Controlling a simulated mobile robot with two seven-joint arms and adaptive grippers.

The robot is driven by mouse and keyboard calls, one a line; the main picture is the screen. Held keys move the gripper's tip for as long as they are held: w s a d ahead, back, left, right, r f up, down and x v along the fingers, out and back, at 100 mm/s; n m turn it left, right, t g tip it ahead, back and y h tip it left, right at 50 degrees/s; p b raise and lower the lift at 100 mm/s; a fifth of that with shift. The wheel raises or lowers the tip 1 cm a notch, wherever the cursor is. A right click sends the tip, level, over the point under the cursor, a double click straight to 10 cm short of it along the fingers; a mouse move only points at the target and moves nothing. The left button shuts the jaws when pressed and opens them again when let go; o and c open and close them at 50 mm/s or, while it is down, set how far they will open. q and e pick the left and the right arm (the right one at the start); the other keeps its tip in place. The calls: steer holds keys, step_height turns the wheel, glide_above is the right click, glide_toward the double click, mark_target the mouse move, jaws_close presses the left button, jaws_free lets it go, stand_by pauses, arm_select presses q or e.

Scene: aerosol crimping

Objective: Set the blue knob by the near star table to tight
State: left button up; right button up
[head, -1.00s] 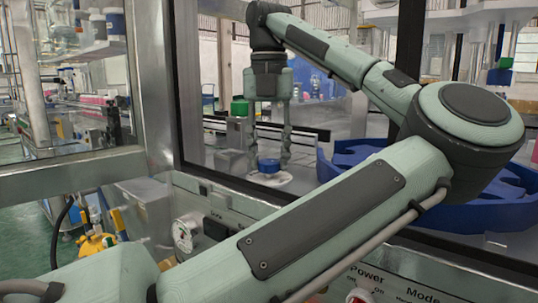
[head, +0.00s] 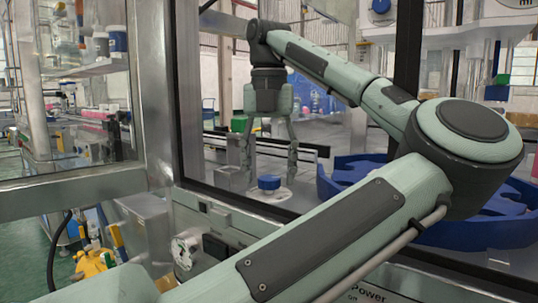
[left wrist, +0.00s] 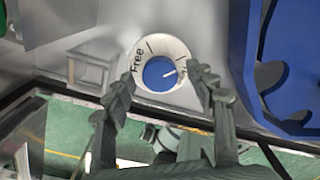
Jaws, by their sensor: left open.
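The blue knob (head: 269,183) sits on a round white dial plate beside the blue star table (head: 335,185). In the left wrist view the knob (left wrist: 159,74) has a white pointer line aimed right and slightly up. The word "Free" is on the dial's left; a label on the right is mostly hidden by a finger. My left gripper (head: 268,172) points down above the knob, its fingers spread on either side with gaps to it. In the left wrist view the open fingertips (left wrist: 162,75) flank the knob. My right gripper is out of view.
A green-topped part (head: 238,124) is behind the left finger. The star table (left wrist: 262,75) lies close to the right in the left wrist view. A pressure gauge (head: 184,252) is on the front panel.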

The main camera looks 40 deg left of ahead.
mark_target(269, 177)
arm_select(q)
step_height(269, 177, up, 12)
stand_by(0.4)
